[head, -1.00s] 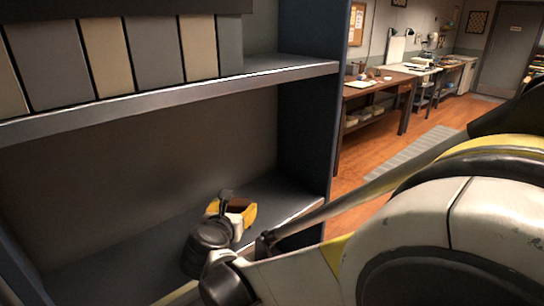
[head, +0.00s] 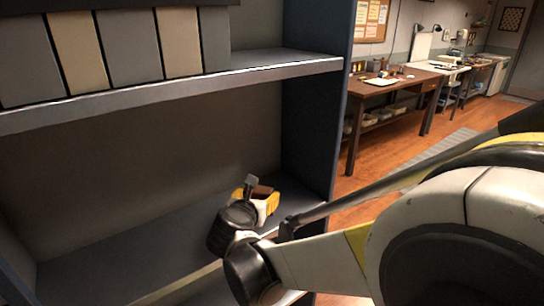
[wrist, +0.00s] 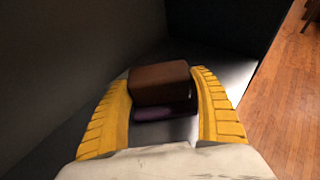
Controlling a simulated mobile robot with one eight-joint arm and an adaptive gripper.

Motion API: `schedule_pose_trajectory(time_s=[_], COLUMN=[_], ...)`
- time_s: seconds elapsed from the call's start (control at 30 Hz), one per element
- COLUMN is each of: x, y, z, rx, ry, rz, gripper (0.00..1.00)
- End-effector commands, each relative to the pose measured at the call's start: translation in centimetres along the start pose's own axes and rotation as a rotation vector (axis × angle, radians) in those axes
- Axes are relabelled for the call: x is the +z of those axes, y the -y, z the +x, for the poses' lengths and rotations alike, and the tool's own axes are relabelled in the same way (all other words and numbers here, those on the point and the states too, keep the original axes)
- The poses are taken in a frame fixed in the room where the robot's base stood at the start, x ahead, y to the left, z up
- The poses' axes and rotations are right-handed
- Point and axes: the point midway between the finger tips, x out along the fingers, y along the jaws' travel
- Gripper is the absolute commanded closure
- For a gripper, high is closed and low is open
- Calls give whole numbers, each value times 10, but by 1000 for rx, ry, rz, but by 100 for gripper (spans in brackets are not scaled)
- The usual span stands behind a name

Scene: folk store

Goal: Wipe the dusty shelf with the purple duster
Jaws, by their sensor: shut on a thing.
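My gripper (wrist: 164,103) has its two yellow fingers shut on the duster, one finger on each side. The duster shows a brown block-shaped top (wrist: 160,82) and a dark purple strip (wrist: 165,112) under it in the wrist view. In the head view the brown part (head: 262,192) shows between the fingers. The shelf (head: 110,250) is the lower grey board of a dark cabinet, and the gripper is low over its right part. Whether the duster touches the board is unclear. No dust can be made out.
An upper shelf (head: 180,90) with a row of grey and tan files (head: 130,45) hangs above. The cabinet's side wall (head: 310,120) stands close to the right of the gripper. The lower board's left part is clear. A wooden workbench (head: 400,85) stands beyond.

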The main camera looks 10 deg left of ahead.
Motion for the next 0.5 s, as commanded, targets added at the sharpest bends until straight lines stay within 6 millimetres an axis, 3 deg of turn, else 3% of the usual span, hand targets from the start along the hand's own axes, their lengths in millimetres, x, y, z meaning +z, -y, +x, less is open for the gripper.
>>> schedule_pose_trajectory(time_s=[0.1, 0.5], x=[26, 60], y=[1, 2], z=[-9, -16], rx=[-2, -10], ry=[1, 1], rz=[1, 4], gripper=[69, 69])
